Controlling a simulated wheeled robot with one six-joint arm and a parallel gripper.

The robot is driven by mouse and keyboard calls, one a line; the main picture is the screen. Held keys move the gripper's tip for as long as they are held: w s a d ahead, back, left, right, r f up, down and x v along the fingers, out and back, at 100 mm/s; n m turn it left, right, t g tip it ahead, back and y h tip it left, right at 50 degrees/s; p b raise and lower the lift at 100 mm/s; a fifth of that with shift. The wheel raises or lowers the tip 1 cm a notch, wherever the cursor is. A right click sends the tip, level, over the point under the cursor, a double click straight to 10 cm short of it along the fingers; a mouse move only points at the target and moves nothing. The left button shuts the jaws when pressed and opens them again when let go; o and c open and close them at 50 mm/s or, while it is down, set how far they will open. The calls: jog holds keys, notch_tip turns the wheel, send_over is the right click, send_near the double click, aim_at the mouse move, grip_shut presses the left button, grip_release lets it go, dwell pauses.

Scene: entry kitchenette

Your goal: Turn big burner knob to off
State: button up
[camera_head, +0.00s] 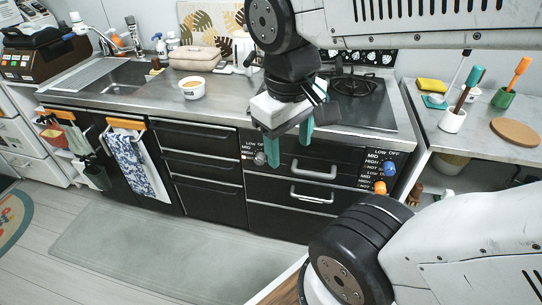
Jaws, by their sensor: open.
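My gripper (290,142) has teal fingers that are apart and empty. It hangs in front of the stove's black front, its fingers pointing down. A grey knob (260,158) sits on the left control panel, just left of the left finger in the picture; I cannot tell if they touch. The right panel carries a blue knob (390,168) and an orange knob (380,187) below it. The panels are labelled LOW, OFF, MID, HIGH and HOT. The knobs' pointer settings are too small to read. My gripper and arm hide part of the cooktop (375,112).
Drawer handles (312,172) stick out between the panels. A white bowl (192,88) stands on the counter left of my gripper. A side table (485,140) with cups and a round board (515,131) is at the right. The floor mat (170,240) is clear.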

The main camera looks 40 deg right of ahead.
aim_at(259, 163)
jog(key=w+d+f+n+g+h, duration=0.2)
jog(key=w+d+f+n+h, duration=0.5)
jog(key=w, duration=0.3)
jog(key=w+d+f+n+g+h, duration=0.2)
jog(key=w+d+f+n+h, duration=0.25)
jog(key=w+d+h, duration=0.4)
jog(key=w+a+f+n+t+y, duration=0.1)
jog(key=w+f+n+t, duration=0.4)
jog(key=f, duration=0.5)
jog(key=w+a+f+n+t+y, duration=0.1)
jog(key=w+a+f+n+t, duration=0.1)
jog(key=f+n+t, duration=0.55)
jog(key=w+a+f+n+t, duration=0.15)
jog(key=w+f+n, duration=0.25)
jog(key=f, duration=0.7)
jog(key=shift+t, duration=0.3)
jog(key=x, duration=0.7)
jog(key=shift+d+f, duration=0.25)
